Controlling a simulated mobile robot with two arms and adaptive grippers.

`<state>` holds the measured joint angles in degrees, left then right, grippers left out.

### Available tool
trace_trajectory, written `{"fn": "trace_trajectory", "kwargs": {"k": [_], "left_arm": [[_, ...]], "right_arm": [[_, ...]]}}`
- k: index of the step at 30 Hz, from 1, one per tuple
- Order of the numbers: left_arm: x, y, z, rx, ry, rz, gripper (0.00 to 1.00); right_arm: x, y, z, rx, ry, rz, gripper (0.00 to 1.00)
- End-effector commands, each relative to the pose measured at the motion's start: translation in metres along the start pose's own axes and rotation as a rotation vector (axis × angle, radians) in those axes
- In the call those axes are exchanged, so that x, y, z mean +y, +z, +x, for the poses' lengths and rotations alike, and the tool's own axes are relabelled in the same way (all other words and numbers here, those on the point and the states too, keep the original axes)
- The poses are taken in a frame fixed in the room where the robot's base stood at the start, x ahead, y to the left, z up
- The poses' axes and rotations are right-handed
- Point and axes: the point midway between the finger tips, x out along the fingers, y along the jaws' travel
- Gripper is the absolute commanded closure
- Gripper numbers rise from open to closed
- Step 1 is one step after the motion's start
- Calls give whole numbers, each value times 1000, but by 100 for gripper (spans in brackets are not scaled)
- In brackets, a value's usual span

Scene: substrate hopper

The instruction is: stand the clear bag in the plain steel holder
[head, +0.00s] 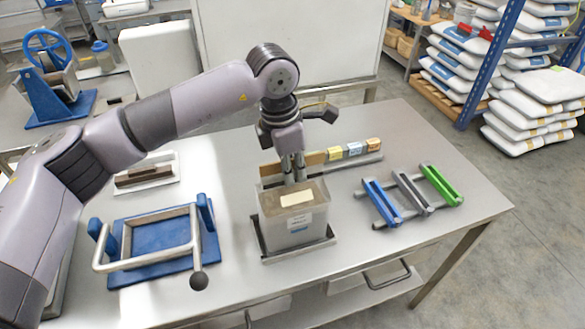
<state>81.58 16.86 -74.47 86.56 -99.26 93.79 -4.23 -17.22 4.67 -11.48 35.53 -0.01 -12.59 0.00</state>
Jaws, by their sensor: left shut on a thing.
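The clear bag (287,228) is upright near the middle of the table, with a greyish see-through body, a white label and brownish contents at its top. Its lower end is at the plain steel holder (325,241), a low grey base with a raised rim. I cannot tell whether the bag's bottom rests fully on it. My left gripper (294,180) points down from above and is shut on the bag's upper edge at the back. The fingertips are partly hidden by the bag. My right gripper is not in view.
A blue fixture with a steel frame (150,240) stands left. Blue, grey and green clips (410,193) lie on a rack at right. A strip with small coloured blocks (352,151) lies behind the bag. The front-right tabletop is clear. Sacks (540,105) are stacked beyond the table.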

Motion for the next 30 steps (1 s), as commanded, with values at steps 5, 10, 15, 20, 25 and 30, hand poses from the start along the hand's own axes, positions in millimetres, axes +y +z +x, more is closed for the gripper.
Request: {"fn": "trace_trajectory", "kwargs": {"k": [5,10,15,20,25,30], "left_arm": [[1,1,0,-5,3,1,100],[1,0,3,-5,3,1,100],[0,0,6,-5,3,0,100],[0,0,6,-5,3,1,100],[0,0,6,-5,3,1,86],[0,-1,8,-3,1,1,74]], "right_arm": [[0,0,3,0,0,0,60],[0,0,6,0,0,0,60],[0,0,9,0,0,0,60],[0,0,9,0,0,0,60],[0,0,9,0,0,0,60],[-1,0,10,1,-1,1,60]]}}
